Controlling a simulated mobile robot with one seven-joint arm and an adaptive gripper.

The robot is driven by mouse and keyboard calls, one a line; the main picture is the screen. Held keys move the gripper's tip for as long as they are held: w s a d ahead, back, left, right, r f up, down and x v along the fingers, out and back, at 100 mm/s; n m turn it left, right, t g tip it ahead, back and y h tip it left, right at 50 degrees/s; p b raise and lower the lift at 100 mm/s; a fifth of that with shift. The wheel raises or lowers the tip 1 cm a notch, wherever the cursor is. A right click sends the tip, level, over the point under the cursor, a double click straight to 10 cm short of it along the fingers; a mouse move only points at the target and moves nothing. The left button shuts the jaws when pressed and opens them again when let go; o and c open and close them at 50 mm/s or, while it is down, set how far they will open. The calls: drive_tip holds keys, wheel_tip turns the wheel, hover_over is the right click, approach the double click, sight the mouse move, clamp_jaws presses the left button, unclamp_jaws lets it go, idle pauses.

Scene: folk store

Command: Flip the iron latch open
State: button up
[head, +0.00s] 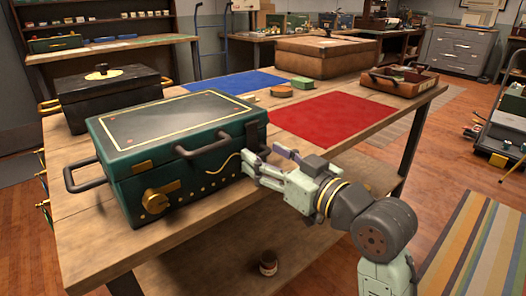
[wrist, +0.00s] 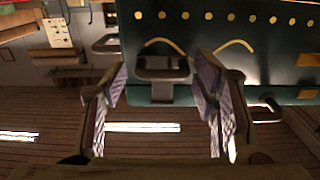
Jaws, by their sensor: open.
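A green chest (head: 181,150) with a dark, gold-lined lid stands on the wooden table. In the wrist view its green front (wrist: 215,55) fills the upper right. A dark iron loop-shaped fitting, which looks like the latch (wrist: 163,69), lies against that front, ahead of the space between my fingers. I cannot tell whether it is latched. My gripper (head: 268,163) is at the right part of the chest's front, and in the wrist view (wrist: 160,100) its fingers are spread with nothing between them. In the head view my gripper partly hides that side of the chest.
A brass clasp (head: 160,198) and a dark handle (head: 203,148) stick out from the chest. A black chest (head: 108,91) stands behind it. A red mat (head: 334,121), a blue mat (head: 236,82) and a wooden tray (head: 399,82) lie farther back on the table (head: 90,239).

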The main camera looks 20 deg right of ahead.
drive_tip(key=shift+w+a, duration=0.25)
drive_tip(key=shift+w, duration=0.45)
drive_tip(key=shift+c, duration=0.4)
drive_tip(key=c, duration=0.8)
